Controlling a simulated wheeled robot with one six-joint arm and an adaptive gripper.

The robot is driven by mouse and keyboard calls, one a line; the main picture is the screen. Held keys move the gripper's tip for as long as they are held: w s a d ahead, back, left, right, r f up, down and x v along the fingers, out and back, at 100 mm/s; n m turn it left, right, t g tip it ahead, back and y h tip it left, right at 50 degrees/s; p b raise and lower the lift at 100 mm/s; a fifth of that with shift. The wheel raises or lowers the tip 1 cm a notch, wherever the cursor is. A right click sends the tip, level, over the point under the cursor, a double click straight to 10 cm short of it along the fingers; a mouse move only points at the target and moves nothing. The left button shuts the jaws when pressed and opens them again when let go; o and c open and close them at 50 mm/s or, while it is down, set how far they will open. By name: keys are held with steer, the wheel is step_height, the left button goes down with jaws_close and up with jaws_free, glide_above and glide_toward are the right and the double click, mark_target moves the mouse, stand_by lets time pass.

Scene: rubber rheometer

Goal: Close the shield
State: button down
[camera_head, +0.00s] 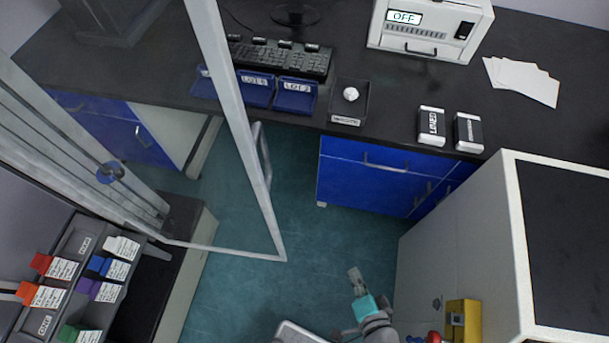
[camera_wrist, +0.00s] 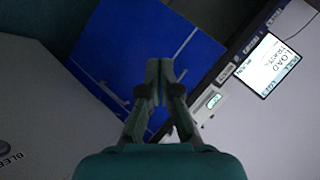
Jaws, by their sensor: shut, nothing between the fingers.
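The shield (camera_head: 240,130) is a clear panel in a pale frame at the left of the head view. It stands swung out from the machine at the left edge, over the floor. Its handle (camera_head: 265,160) is on the frame's outer edge. My gripper (camera_head: 354,272), with a teal body, is low in the middle of the head view, to the right of the shield and apart from it. In the wrist view its fingers (camera_wrist: 159,68) are together with nothing between them. The shield cannot be made out in the wrist view.
A black bench (camera_head: 390,100) with blue drawers (camera_head: 350,180) runs along the back. A white cabinet (camera_head: 450,235) stands close on the right. A rack with coloured tags (camera_head: 75,235) is at lower left. Green floor (camera_head: 310,240) is clear between shield and gripper. A lit screen (camera_wrist: 267,66) shows in the wrist view.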

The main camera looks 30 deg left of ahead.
mark_target(229, 197)
steer(key=w+a+r+n+g+y, duration=0.1)
steer(key=w+a+r+g+y, duration=0.25)
steer(key=a, duration=0.35)
steer(key=w+a+r+n+g+y, duration=0.1)
steer(key=w+a+r+g+y, duration=0.25)
steer(key=a, duration=0.35)
steer(key=a+r+n+g+y, duration=0.1)
steer(key=a+r+n+g, duration=0.3)
steer(key=r+g, duration=0.3)
steer(key=a+r+n+g, duration=0.5)
steer(key=r, duration=0.5)
steer(key=shift+s+a, duration=1.1)
steer(key=shift+s, duration=0.3)
steer(key=shift+s+a, duration=1.15)
steer(key=shift+s, duration=0.2)
steer(key=shift+s+a, duration=1.1)
steer(key=shift+s, duration=0.3)
